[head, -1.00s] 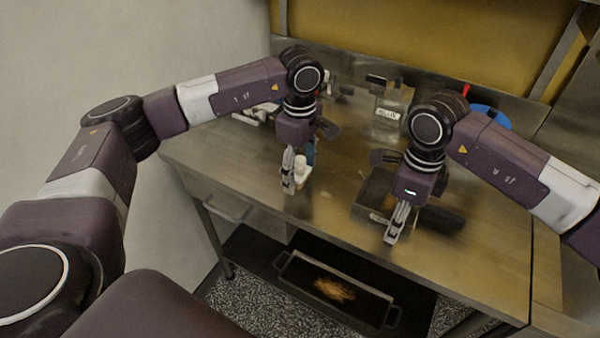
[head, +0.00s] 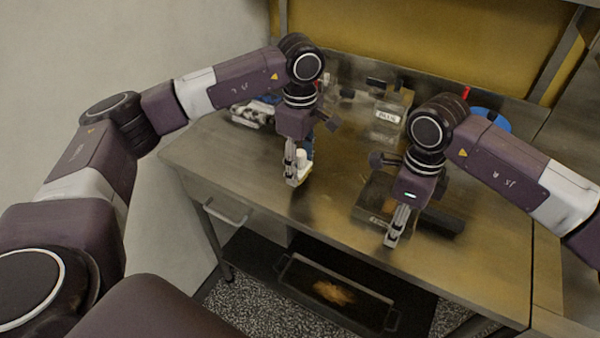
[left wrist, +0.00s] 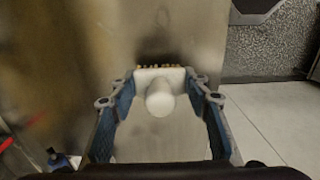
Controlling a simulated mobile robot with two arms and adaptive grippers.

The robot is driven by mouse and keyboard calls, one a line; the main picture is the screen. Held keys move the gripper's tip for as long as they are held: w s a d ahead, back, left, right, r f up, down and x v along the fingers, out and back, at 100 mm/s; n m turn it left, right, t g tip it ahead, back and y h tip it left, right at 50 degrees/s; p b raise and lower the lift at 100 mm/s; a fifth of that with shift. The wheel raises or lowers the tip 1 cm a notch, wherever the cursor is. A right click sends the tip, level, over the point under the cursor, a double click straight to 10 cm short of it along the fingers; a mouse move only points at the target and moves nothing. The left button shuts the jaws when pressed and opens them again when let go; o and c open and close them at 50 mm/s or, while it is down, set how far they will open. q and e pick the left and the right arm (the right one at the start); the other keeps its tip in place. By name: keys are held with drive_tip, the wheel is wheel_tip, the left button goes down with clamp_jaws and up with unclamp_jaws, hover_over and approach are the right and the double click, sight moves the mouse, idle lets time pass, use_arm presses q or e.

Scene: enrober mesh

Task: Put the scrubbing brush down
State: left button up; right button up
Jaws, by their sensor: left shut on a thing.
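The scrubbing brush (left wrist: 160,92) is white with a round knob, and a row of yellowish bristles shows at its far edge in the left wrist view. My left gripper (left wrist: 160,98) has its two blue-padded fingers on either side of it and is shut on it. In the head view the left gripper (head: 292,178) points down over the front left of the steel table (head: 250,165), with a bit of the white brush (head: 302,165) showing behind the fingers. Whether the brush touches the table is unclear. My right gripper (head: 394,238) points down near the front edge; its jaw opening cannot be made out.
A dark tray-like object (head: 375,195) lies behind my right gripper. A labelled clear container (head: 387,122) and a blue round thing (head: 498,118) stand at the back. White and blue items (head: 255,112) lie back left. A black bin (head: 330,288) sits on the lower shelf.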

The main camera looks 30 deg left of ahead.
sight(300, 152)
use_arm(q)
wheel_tip(300, 152, up, 7)
drive_tip(key=shift+r, duration=0.2)
wheel_tip(300, 152, down, 10)
drive_tip(key=shift+r, duration=0.1)
idle(0.5)
drive_tip(key=o, duration=1.3)
drive_tip(key=shift+f, duration=0.2)
drive_tip(key=shift+c, duration=0.2)
wheel_tip(300, 152, up, 12)
drive_tip(key=shift+r, duration=0.2)
drive_tip(key=shift+o, duration=0.6)
